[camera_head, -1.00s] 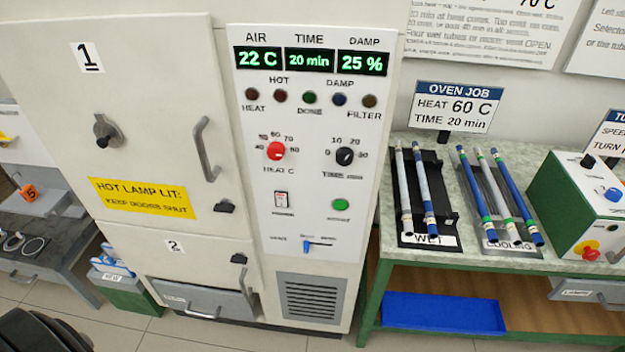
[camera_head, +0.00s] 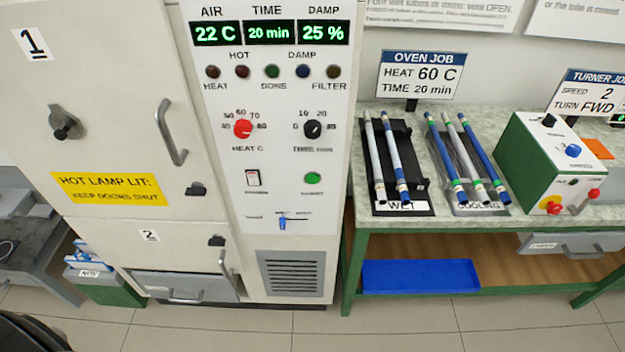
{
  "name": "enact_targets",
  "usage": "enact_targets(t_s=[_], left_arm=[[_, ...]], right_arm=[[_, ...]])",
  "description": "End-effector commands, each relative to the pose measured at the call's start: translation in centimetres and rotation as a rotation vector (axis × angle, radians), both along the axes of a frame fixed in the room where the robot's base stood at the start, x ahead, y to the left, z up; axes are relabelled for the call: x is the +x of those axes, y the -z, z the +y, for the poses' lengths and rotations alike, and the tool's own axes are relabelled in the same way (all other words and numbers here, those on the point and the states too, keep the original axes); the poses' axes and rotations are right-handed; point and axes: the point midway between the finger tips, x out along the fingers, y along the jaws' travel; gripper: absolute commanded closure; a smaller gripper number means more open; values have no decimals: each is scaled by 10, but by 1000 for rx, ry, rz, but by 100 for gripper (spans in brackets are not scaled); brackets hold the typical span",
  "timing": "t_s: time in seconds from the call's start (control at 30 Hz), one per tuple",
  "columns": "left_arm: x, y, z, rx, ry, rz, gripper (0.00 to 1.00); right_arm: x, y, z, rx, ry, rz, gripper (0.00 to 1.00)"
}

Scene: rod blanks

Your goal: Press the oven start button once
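The oven control panel (camera_head: 280,200) stands at the centre of the head view. A round green button (camera_head: 313,179) sits on its right side, below the black time knob (camera_head: 312,129); the label under it is too blurred to read. The display (camera_head: 269,33) reads 22 C, 20 min and 25 %. The red heat knob (camera_head: 243,129) is left of the time knob. A rocker switch (camera_head: 252,179) is left of the green button, and a blue slider (camera_head: 282,223) is below. The indicator lamps look dark. Neither gripper is in view.
Oven door 1 (camera_head: 95,100) and lower door 2 (camera_head: 180,245) look shut. On the right, a green-framed bench (camera_head: 460,220) carries rods on a WET rack (camera_head: 402,208) and a COOLING rack (camera_head: 477,209), plus the green turner box (camera_head: 545,165). A blue tray (camera_head: 420,275) is beneath. Floor (camera_head: 390,325) in front is clear.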

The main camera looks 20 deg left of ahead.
Motion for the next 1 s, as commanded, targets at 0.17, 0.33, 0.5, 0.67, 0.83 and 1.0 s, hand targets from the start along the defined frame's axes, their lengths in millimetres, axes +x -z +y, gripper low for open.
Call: enact_targets(t_s=[0.17,0.33,0.5,0.67,0.83,1.0], left_arm=[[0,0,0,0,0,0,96],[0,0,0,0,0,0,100],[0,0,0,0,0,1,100],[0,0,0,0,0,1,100],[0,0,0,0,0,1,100],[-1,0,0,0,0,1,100]], right_arm=[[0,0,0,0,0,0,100],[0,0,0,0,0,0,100],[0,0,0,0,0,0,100],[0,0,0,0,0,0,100],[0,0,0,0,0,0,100],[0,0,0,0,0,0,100]])
